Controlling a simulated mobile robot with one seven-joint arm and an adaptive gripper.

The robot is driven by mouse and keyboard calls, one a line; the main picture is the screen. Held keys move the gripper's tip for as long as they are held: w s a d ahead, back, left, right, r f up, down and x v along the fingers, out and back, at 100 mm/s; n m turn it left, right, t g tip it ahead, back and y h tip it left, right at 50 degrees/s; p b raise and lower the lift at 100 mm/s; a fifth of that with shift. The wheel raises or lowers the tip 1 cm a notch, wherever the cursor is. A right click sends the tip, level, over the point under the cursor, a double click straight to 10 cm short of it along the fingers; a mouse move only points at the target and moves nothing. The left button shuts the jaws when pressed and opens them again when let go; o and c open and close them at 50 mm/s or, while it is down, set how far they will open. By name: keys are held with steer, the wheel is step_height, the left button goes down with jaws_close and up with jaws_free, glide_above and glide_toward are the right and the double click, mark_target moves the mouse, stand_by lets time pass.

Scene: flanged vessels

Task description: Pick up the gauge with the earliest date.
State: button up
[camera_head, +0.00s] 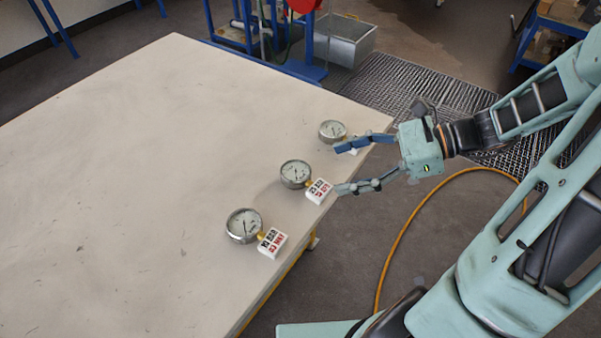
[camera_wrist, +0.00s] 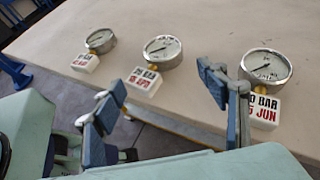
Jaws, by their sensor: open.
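Three round dial gauges with white tags lie in a row along the table edge. In the head view the near gauge (camera_head: 242,226), middle gauge (camera_head: 296,174) and far gauge (camera_head: 332,131) show. In the wrist view the right gauge (camera_wrist: 266,66) has a tag (camera_wrist: 263,108) ending in JUN, its day partly hidden by a finger. The middle gauge (camera_wrist: 162,50) has a tag (camera_wrist: 144,81) that seems to read APR. The left gauge (camera_wrist: 100,40) has a tag (camera_wrist: 85,63) too small to read surely. My gripper (camera_head: 340,168) is open and empty, beside the far and middle gauges.
The pale table top (camera_head: 130,170) is bare left of the gauges. A yellow hose (camera_head: 440,185) lies on the floor beyond the edge. A grey metal bin (camera_head: 345,42) and a blue frame (camera_head: 255,35) stand behind the table.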

mark_target(300, 170)
steer(key=shift+r+m, duration=0.3)
steer(key=shift+m, duration=0.1)
steer(key=shift+w+a+t+y, duration=0.1)
steer(key=shift+a+t+y, duration=0.2)
steer(key=x, duration=1)
steer(key=shift+w+a+f, duration=0.1)
steer(key=shift+a, duration=0.05)
steer(key=c, duration=1.5)
